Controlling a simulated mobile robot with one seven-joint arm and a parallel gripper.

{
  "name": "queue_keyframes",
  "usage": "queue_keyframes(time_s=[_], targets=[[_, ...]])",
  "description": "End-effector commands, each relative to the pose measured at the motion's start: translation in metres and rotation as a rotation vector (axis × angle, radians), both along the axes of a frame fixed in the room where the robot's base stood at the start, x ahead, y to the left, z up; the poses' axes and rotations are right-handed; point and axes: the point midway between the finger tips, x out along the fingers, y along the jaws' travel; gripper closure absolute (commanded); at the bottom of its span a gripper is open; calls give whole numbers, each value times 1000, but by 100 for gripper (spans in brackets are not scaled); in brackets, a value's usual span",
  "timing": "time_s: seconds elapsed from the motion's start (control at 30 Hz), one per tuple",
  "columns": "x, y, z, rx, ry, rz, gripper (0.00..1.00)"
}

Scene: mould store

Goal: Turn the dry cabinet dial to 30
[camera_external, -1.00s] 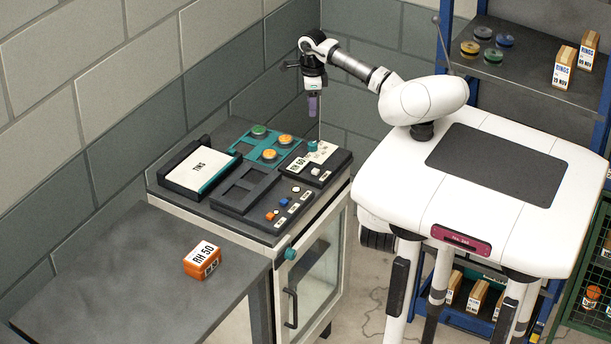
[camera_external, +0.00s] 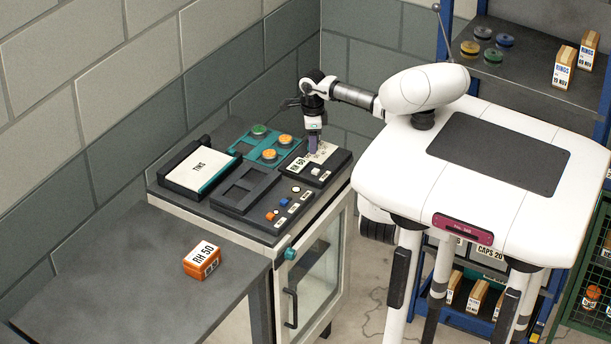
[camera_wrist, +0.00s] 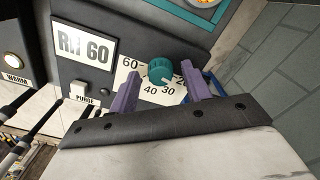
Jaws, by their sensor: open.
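The teal dry cabinet dial (camera_wrist: 160,69) sits on a pale scale plate (camera_wrist: 128,72) in the wrist view. The figures 60, 40 and 30 show around it, and one further right is partly covered. A white mark on its lower right edge lies near the 30 side; its exact reading is unclear. My gripper (camera_wrist: 162,80) is open, its purple fingers on either side of the dial, apparently not touching it. A sign on the panel (camera_wrist: 84,42) reads RH 60. In the external view my gripper (camera_external: 313,150) is low over the panel and hides the dial.
A white PURGE button (camera_wrist: 78,91) and a WARM button (camera_wrist: 13,60) lie left of the dial. An orange RH 50 box (camera_external: 202,264) stands on the grey table (camera_external: 120,262).

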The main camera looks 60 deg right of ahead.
Motion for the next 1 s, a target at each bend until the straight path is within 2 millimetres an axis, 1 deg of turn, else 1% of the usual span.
queue_keyframes(time_s=[0.2,0.27,0.5,0.57,0.77,1.0], targets=[[0,0,-1,0,0,0,52],[0,0,-1,0,0,0,58],[0,0,0,1,1,0,90],[0,0,0,1,1,0,96],[0,0,-1,-1,1,-15,96],[0,0,-3,0,1,-117,96]])
